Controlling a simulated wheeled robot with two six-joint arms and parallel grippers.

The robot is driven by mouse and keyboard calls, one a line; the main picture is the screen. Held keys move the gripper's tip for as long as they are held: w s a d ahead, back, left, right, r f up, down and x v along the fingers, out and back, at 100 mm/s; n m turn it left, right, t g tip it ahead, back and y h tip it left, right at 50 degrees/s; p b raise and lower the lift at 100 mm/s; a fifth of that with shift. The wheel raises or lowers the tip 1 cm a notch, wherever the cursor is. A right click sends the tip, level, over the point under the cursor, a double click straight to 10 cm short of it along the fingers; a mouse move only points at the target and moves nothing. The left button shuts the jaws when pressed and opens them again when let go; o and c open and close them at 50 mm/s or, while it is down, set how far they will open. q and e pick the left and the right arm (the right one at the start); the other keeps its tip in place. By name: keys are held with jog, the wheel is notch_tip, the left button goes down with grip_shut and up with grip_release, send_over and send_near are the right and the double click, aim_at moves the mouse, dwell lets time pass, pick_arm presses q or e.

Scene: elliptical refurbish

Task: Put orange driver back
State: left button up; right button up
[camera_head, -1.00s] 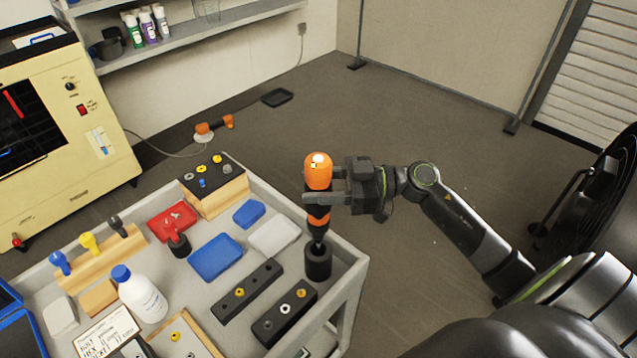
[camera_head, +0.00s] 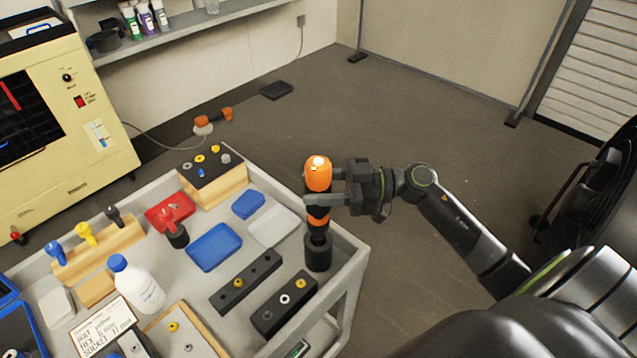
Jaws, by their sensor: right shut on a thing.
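The orange driver (camera_head: 318,173) stands upright, its black lower part right at the top of a black cylindrical holder (camera_head: 318,252) at the cart's right corner. I cannot tell how far its tip is inside. My right gripper (camera_head: 326,191) comes in from the right and is shut on the orange driver around its body. My left gripper is out of view.
The grey cart (camera_head: 352,262) also carries a red tray (camera_head: 168,212), a blue tray (camera_head: 214,247), black blocks (camera_head: 244,283) with fittings, a white bottle (camera_head: 140,286) and a wooden rack (camera_head: 100,252).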

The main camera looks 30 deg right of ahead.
jog(key=shift+f, duration=0.45)
jog(key=shift+f+b, duration=0.5)
jog(key=shift+f, duration=1.1)
jog(key=shift+f, duration=0.3)
jog(key=o, duration=1.5)
